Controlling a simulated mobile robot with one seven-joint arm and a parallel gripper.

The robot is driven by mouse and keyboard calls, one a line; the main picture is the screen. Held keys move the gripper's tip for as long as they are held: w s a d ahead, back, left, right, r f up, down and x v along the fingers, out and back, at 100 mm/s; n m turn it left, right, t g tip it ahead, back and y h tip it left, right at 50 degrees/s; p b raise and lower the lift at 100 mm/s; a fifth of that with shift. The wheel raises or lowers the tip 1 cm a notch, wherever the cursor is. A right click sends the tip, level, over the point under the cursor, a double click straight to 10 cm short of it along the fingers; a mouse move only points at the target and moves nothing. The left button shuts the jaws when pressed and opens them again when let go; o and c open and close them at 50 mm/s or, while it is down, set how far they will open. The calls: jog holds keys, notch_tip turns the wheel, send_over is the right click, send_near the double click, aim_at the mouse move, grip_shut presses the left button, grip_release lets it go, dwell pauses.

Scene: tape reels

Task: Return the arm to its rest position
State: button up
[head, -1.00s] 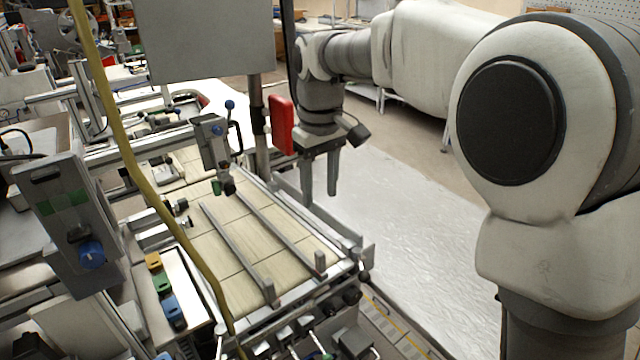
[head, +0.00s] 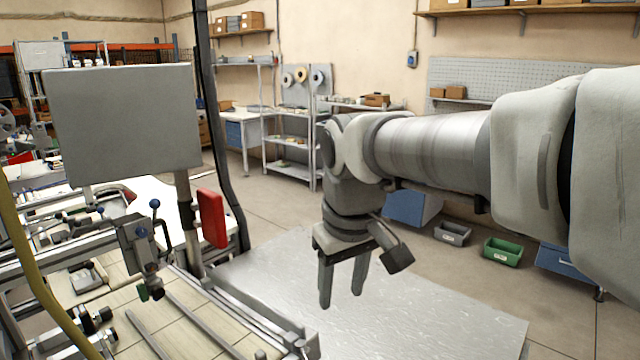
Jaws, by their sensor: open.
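My gripper (head: 341,298) hangs fingers down in the middle of the head view, at the end of my grey and white arm, which reaches in from the right. Its two fingers stand apart with nothing between them. It is in front of the grey metal sheet surface (head: 420,318), to the right of the machine with the tiled bed (head: 190,325). I cannot tell its exact height above the sheet.
A grey panel (head: 124,122) on a post and a red box (head: 211,218) stand left of my gripper. Blue and green bins (head: 503,251) lie on the floor behind my arm. A shelf rack (head: 292,150) stands at the back. Open floor shows on the right.

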jog(key=s+d+f+m+t, duration=0.3)
jog(key=s+d+f+m, duration=0.1)
jog(key=s+d, duration=0.7)
jog(key=shift+s+m, duration=0.7)
jog(key=shift+s, duration=0.3)
jog(key=shift+f, duration=0.1)
